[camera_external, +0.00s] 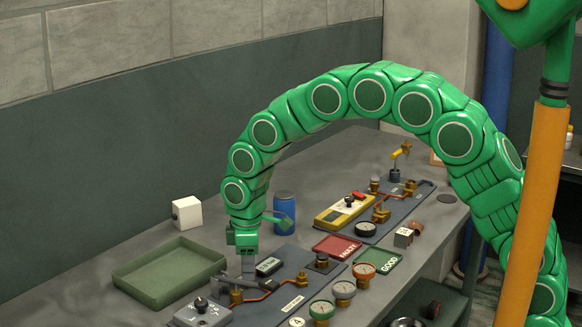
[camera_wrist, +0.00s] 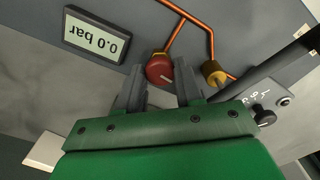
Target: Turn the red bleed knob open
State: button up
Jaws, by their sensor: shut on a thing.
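The red bleed knob (camera_wrist: 159,68) is round and sits on a copper pipe on the grey panel (camera_wrist: 235,50), seen in the wrist view. My gripper (camera_wrist: 158,78) has one finger on each side of the knob and is shut on it. In the external view my gripper (camera_external: 247,267) points down at the near panel (camera_external: 275,300), and it hides the knob there. A display reading 0.0 bar (camera_wrist: 97,36) stands beside the knob. Whether the knob is turned cannot be told.
A brass fitting (camera_wrist: 213,72) and a box with a black knob (camera_wrist: 264,115) are close to my fingers. A green tray (camera_external: 170,272), a white cube (camera_external: 187,213), a blue can (camera_external: 285,212) and several gauges (camera_external: 322,310) stand around the panel.

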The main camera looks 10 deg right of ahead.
jog(key=o, duration=1)
jog(key=shift+o, duration=0.2)
jog(key=shift+r, duration=0.1)
jog(key=shift+r, duration=3.8)
